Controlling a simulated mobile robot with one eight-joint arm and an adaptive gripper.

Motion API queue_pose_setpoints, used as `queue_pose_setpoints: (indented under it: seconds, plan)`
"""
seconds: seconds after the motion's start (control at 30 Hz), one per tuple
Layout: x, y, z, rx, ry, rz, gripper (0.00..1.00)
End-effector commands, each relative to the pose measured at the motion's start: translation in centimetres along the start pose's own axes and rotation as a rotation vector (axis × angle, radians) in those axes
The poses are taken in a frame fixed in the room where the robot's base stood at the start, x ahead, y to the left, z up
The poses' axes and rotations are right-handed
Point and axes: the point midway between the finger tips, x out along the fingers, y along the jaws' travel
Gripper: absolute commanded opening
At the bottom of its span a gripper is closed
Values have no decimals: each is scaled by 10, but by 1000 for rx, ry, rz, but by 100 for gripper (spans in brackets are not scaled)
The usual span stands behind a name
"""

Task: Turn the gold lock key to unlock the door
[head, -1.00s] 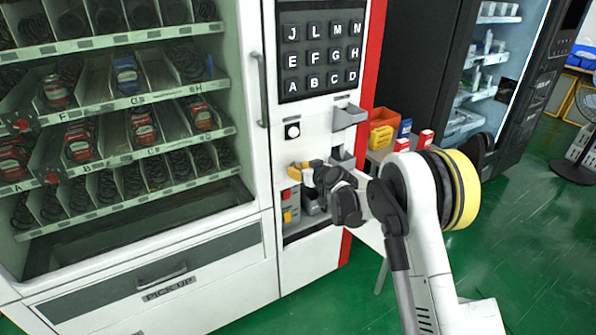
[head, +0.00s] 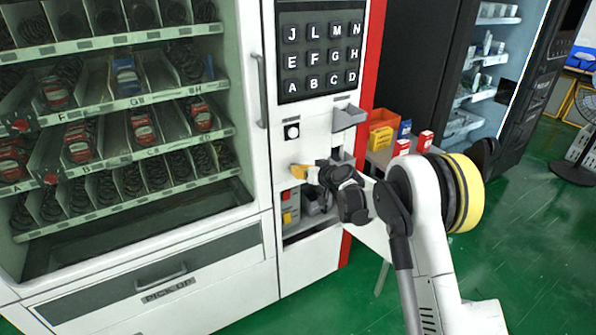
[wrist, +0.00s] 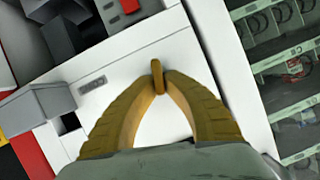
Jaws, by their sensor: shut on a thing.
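The gold lock key (wrist: 158,68) stands out from the white panel (wrist: 123,67) of the vending machine in the wrist view. My gripper (wrist: 159,88) has its two yellow fingers closed together at the tips on the key. The key is too small and covered there to make out. The lock itself is mostly hidden behind the key and fingertips.
A lettered keypad (head: 320,55) is above, with a grey tray (head: 348,118) projecting below it. An open compartment (head: 312,205) lies under my gripper. The glass display door (head: 110,100) with its vertical handle (head: 261,88) is to the left. Small boxes (head: 385,132) stand at right.

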Motion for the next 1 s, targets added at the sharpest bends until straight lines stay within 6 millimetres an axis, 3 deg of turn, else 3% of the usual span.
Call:
queue_pose_setpoints:
  seconds: [1.0]
  plan:
    - [3, 10, 6, 888, 1, -368, 0]
